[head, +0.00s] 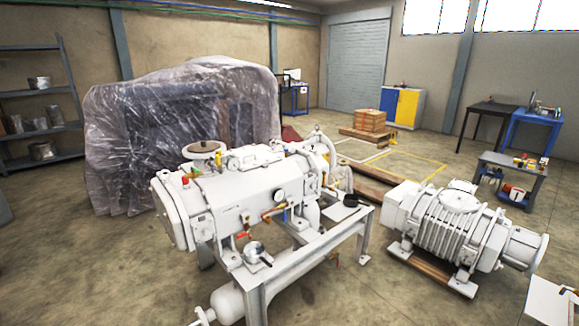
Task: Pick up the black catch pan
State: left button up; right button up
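A small black object (350,200), which looks like the black catch pan, sits on the flat grey right end of the steel frame (318,240) that carries the large white vacuum pump (245,198). It is small in the picture, so its exact shape is hard to tell. Neither of my grippers shows in the head view.
A white ribbed blower (455,225) stands on wooden skids to the right. A grey cart (512,165) and a blue table (535,125) stand beyond it. A plastic-wrapped machine (180,130) fills the back left. Concrete floor is open at front left.

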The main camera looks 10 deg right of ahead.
aim_at(357, 203)
jog(key=i+l+z, duration=0.15)
jog(key=i+z, duration=0.75)
jog(key=i+j+z, duration=0.25)
jog(key=i+z, duration=0.2)
